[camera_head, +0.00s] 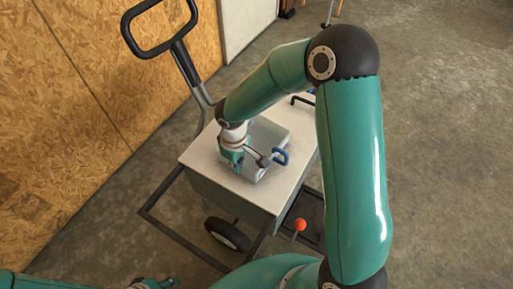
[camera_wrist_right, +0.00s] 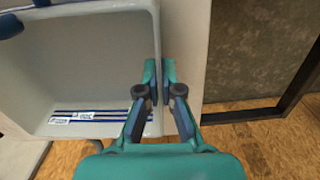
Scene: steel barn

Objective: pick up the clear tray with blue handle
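The clear tray with blue handle (camera_head: 269,136) stands on the pale top of a cart. Its blue handle (camera_head: 281,157) faces right in the head view. My right gripper (camera_head: 240,165) is at the tray's near left side. In the right wrist view, the right gripper (camera_wrist_right: 159,82) has one finger inside the tray (camera_wrist_right: 90,70) and one outside, closed on its side wall. A blue handle part shows at the upper left there. My left gripper (camera_head: 160,284) shows only in part at the bottom edge; its fingers are not clear.
The cart (camera_head: 205,153) has a dark push handle (camera_head: 160,27) at the upper left and a dark frame and wheel below. An orange knob (camera_head: 300,224) stands near its right front. A chipboard wall (camera_head: 70,120) is at left; concrete floor lies open at right.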

